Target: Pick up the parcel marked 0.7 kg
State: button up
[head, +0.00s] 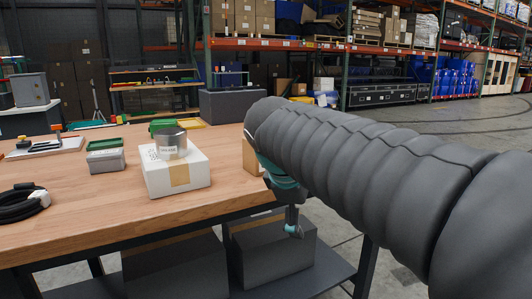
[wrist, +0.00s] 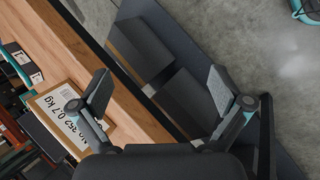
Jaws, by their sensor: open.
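The parcel (wrist: 47,100) shows in the wrist view at the lower left, on the wooden table. It is brown with a white label reading "0.7 kg"; other characters on it are partly covered by my finger. In the head view a brown box (head: 252,158), which looks like the same parcel, stands near the table's right edge, mostly hidden behind my arm. My gripper (wrist: 160,88) is open and empty, over the table's edge, with one finger overlapping the parcel in view. In the head view the gripper (head: 292,222) is mostly hidden by my arm.
Dark totes (head: 268,250) sit on a shelf below. Open floor lies right.

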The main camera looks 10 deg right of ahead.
jog(key=w+a+r+n+h, duration=0.1)
jog(key=w+r+n, duration=0.1)
jog(key=w, duration=0.2)
jog(key=w+a+r+n+h, duration=0.1)
jog(key=w+a+r+n, duration=0.1)
jog(key=w+r, duration=0.1)
jog(key=w+a+r+n+h, duration=0.1)
jog(key=w+r+n+h, duration=0.1)
jog(key=w, duration=0.3)
jog(key=shift+w+a+r+n+t, duration=0.3)
jog(key=shift+r, duration=0.35)
jog(key=w+a+r+n+h, duration=0.45)
jog(key=w+a, duration=0.25)
jog(key=a, duration=0.2)
jog(key=x, duration=0.8)
jog(key=shift+w, duration=0.15)
jog(key=shift+b+x, duration=0.4)
jog(key=shift+x, duration=2.3)
jog(key=shift+r, duration=0.1)
jog(key=c, duration=1.9)
